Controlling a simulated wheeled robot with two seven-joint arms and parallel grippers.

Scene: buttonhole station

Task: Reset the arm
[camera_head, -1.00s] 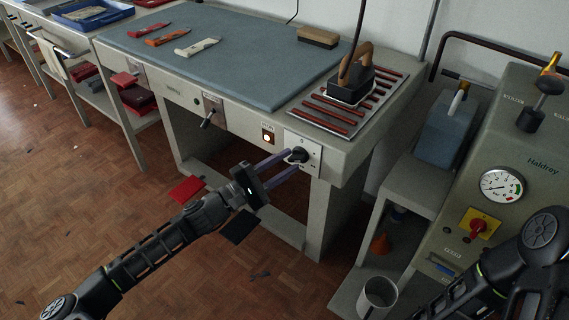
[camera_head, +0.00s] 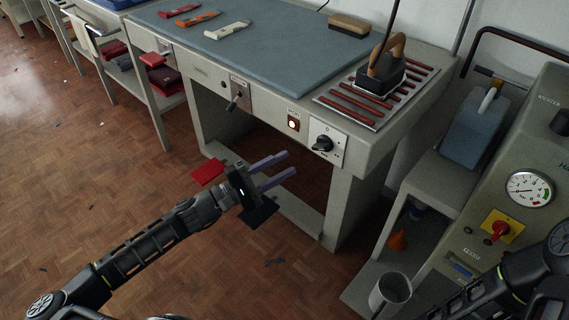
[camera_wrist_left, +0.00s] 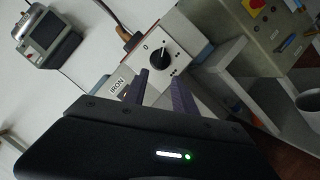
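My left gripper (camera_head: 281,168) is in front of the grey ironing table (camera_head: 350,153), below and left of a black rotary knob on a white plate. Its two purple fingers are apart with nothing between them; they also show in the left wrist view (camera_wrist_left: 160,88). The knob (camera_head: 322,144) is clear of the fingers, and in the left wrist view the knob (camera_wrist_left: 159,55) lies beyond the fingertips. My right arm (camera_head: 510,283) shows at the bottom right corner; its gripper is out of frame.
An iron (camera_head: 384,78) stands on a slatted rest at the table's right end. A lit switch (camera_head: 293,123) and a lever (camera_head: 234,101) are on the table front. A grey machine with a gauge (camera_head: 529,189) and a bin (camera_head: 390,293) stand at right. Open floor lies at left.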

